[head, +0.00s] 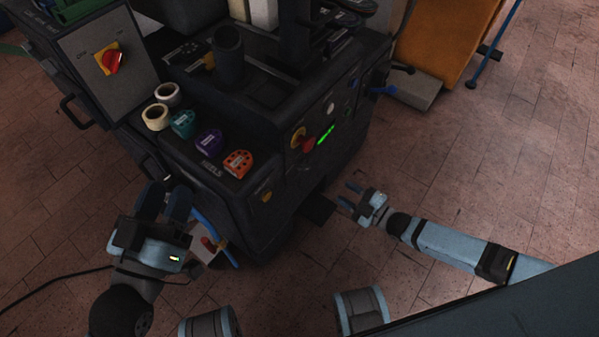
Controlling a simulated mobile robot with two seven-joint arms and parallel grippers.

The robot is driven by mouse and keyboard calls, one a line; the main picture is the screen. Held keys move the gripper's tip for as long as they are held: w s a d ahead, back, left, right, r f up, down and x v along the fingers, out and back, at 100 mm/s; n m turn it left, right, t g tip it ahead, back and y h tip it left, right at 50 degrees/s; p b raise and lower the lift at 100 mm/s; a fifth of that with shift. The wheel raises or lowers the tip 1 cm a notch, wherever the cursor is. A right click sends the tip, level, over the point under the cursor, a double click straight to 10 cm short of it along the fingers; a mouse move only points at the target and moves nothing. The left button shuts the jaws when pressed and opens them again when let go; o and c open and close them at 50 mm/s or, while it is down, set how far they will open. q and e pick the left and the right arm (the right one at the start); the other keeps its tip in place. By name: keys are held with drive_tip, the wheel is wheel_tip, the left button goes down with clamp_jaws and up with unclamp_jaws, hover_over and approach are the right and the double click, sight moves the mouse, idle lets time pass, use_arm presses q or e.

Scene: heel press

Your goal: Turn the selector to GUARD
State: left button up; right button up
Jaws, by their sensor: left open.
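A red handle on a yellow plate, a rotary switch (113,61), sits on a grey box at the upper left; its labels are too small to read. A small yellow part (266,197) sits on the machine's near face below a small label. I cannot tell which control is the selector, and no GUARD mark is legible. My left gripper (166,198) is open and empty, in front of the machine's lower left side. My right gripper (349,195) is open and empty, right of the machine, apart from it.
A red-handled part (209,244) is low beside my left gripper.

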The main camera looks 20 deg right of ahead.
sight(308, 169)
drive_tip(key=b+x, duration=0.4)
drive_tip(key=x, duration=0.9)
drive_tip(key=shift+w+a, duration=0.1)
drive_tip(key=shift+w, duration=0.15)
use_arm(q)
drive_tip(key=f, duration=0.2)
drive_tip(key=f+g, duration=0.1)
drive_tip(key=f, duration=0.1)
drive_tip(key=f+g, duration=0.1)
drive_tip(key=f, duration=0.1)
drive_tip(key=shift+w+d+m, duration=0.1)
drive_tip(key=shift+d+m, duration=0.2)
drive_tip(key=shift+d, duration=0.05)
use_arm(e)
clamp_jaws()
